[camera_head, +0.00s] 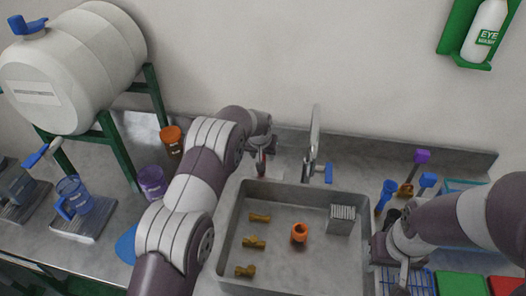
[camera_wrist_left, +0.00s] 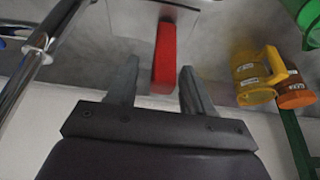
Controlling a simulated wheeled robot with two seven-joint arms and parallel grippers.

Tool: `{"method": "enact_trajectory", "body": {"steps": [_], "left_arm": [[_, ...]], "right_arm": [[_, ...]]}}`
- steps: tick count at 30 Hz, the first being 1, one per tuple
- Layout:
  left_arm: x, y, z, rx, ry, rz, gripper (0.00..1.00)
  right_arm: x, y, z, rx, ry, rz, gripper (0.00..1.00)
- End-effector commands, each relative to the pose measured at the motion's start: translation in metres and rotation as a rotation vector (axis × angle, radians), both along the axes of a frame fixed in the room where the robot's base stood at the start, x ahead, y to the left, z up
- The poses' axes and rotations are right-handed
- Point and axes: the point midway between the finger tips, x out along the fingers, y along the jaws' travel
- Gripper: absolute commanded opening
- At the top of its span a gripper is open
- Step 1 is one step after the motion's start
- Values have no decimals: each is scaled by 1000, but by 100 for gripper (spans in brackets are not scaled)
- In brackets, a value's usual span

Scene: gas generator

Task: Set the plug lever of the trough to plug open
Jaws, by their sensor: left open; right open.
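The trough (camera_head: 232,240) is a grey metal sink basin in the counter. A red lever (camera_head: 261,163) stands behind its back left corner, partly hidden by my left gripper in the head view. In the left wrist view the red lever (camera_wrist_left: 164,55) lies just ahead of the opening between the two fingers. My left gripper (camera_wrist_left: 158,80) is open, with a finger on each side of that opening and nothing held. A blue lever (camera_head: 328,173) sits beside the tap. My right gripper (camera_head: 402,272) is open near the right rim of the trough.
The tall metal tap (camera_head: 313,140) stands right of my left gripper. Several brass fittings, an orange ring (camera_head: 299,232) and a grey finned block (camera_head: 341,219) lie in the trough. Blue-handled tools stand at right.

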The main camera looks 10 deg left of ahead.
Motion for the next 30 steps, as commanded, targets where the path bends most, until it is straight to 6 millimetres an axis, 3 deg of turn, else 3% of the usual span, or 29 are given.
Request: {"method": "enact_trajectory", "body": {"steps": [6,13,14,18,25,30], "left_arm": [[6,0,-13,0,-1,0,51],[6,0,-14,0,-1,0,51],[6,0,-14,0,-1,0,45],[6,0,-14,0,-1,0,0],[5,-4,-19,35,3,-6,0],[6,-17,-32,215,0,-10,0]], "right_arm": [[0,0,4,0,0,0,43],[0,0,4,0,0,0,43],[0,0,4,0,0,0,43],[0,0,4,0,0,0,43],[0,0,-6,0,0,0,43],[0,0,-51,0,0,0,43]]}}
